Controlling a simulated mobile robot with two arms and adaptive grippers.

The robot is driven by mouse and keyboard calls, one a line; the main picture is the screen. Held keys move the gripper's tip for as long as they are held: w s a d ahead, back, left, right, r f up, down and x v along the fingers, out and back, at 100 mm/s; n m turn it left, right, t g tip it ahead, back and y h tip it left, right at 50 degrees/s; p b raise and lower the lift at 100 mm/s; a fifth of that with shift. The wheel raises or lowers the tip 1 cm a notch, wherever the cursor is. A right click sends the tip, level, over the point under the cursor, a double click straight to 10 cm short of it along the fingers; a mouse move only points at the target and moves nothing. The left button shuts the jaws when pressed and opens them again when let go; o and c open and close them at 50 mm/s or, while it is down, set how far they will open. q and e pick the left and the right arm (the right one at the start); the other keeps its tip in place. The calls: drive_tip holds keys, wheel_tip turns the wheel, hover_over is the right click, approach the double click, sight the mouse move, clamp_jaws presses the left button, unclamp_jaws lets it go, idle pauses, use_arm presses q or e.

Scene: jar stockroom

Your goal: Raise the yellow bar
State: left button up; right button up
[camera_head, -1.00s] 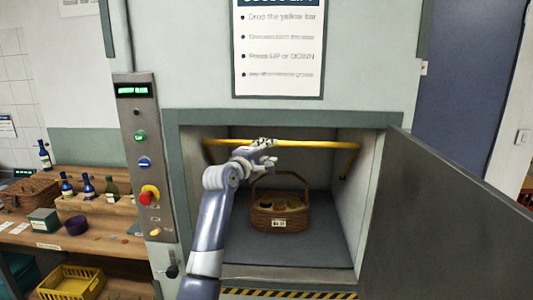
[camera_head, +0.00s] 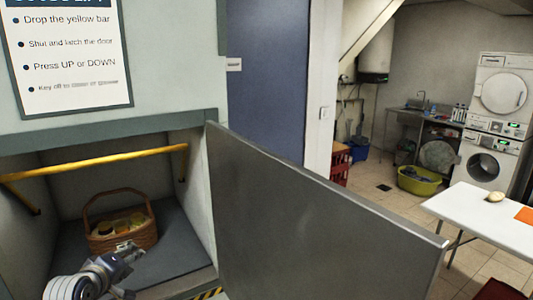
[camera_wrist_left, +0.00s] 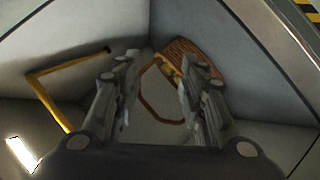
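The yellow bar (camera_head: 100,161) runs across the upper part of the lift opening in the head view, with its bent ends at the side walls. It also shows at the left of the left wrist view (camera_wrist_left: 52,96). My left gripper (camera_head: 130,251) is below the bar and apart from it, low in front of the wicker basket (camera_head: 122,240). In the left wrist view its two fingers (camera_wrist_left: 155,75) stand apart with nothing clamped between them. The basket (camera_wrist_left: 202,58) and its handle show beyond them. My right gripper is in neither current view.
The grey lift door (camera_head: 310,225) stands open to the right of the opening. A sign (camera_head: 70,55) hangs above. Further right are a white table (camera_head: 490,220), a yellow-green tub (camera_head: 418,182) and stacked white machines (camera_head: 490,155). Tiled floor lies between.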

use_arm(q)
drive_tip(key=s+d+f+m+g, duration=0.3)
drive_tip(key=s+d+f+m, duration=0.15)
drive_tip(key=s+f, duration=0.45)
drive_tip(key=s+d+f+m+g, duration=0.25)
drive_tip(key=s+d+f, duration=0.35)
drive_tip(key=s, duration=0.4)
drive_tip(key=s+d+f+m+g+h, duration=0.1)
drive_tip(key=s+d+f+m+g, duration=0.15)
drive_tip(key=s, duration=0.75)
drive_tip(key=s+d+f+m+g, duration=0.1)
drive_tip(key=s+d+m, duration=0.3)
drive_tip(key=s, duration=0.6)
wheel_tip(320, 180, down, 27)
drive_tip(key=g+b, duration=0.1)
drive_tip(key=b, duration=0.2)
drive_tip(key=s+a+f+g+b, duration=0.1)
drive_tip(key=s+a+f+b, duration=0.1)
drive_tip(key=s+f, duration=1.5)
wheel_tip(320, 180, down, 3)
drive_tip(key=shift+s+a+f+g, duration=0.2)
drive_tip(key=shift+s+a+g, duration=0.1)
drive_tip(key=shift+a, duration=0.4)
